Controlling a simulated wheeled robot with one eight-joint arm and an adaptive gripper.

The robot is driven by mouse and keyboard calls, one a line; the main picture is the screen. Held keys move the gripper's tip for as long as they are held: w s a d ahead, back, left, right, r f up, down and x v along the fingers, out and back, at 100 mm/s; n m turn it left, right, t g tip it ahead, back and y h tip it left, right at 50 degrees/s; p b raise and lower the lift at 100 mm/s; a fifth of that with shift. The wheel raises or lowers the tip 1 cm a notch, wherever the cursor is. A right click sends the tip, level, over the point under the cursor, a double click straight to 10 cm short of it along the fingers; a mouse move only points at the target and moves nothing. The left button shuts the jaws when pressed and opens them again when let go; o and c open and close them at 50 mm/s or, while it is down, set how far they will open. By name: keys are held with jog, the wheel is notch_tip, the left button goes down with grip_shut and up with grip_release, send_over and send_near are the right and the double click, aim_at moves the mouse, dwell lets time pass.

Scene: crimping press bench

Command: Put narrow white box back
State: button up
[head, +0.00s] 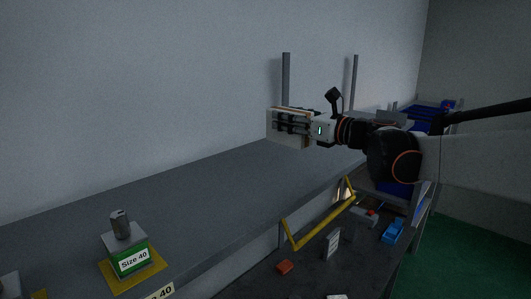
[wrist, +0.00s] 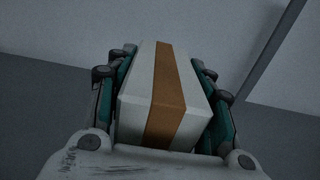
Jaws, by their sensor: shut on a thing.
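A narrow white box (wrist: 137,96) with a brown tape stripe fills the middle of the wrist view, with green-padded fingers on both sides. My gripper (wrist: 165,95) is shut on it. In the head view the box (head: 276,127) shows at the end of my outstretched arm, partly hidden by my gripper (head: 292,125). It is held in the air over the grey upper shelf (head: 200,195), in front of the pale wall. It appears apart from the shelf surface.
A green and white "Size 40" box (head: 132,261) with a grey cylinder (head: 120,224) on top stands on a yellow mat (head: 112,279) at front left. A yellow bar frame (head: 325,222), a red block (head: 284,267) and blue items (head: 393,231) are on the lower bench. The shelf's middle is clear.

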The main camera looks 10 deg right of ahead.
notch_tip(320, 180, down, 10)
jog(key=shift+r+p, duration=0.1)
jog(key=shift+p, duration=0.25)
jog(key=o, duration=1.2)
jog(key=b+v, duration=0.2)
jog(key=v, duration=1)
jog(key=shift+b, duration=0.3)
jog(key=shift+s, duration=0.1)
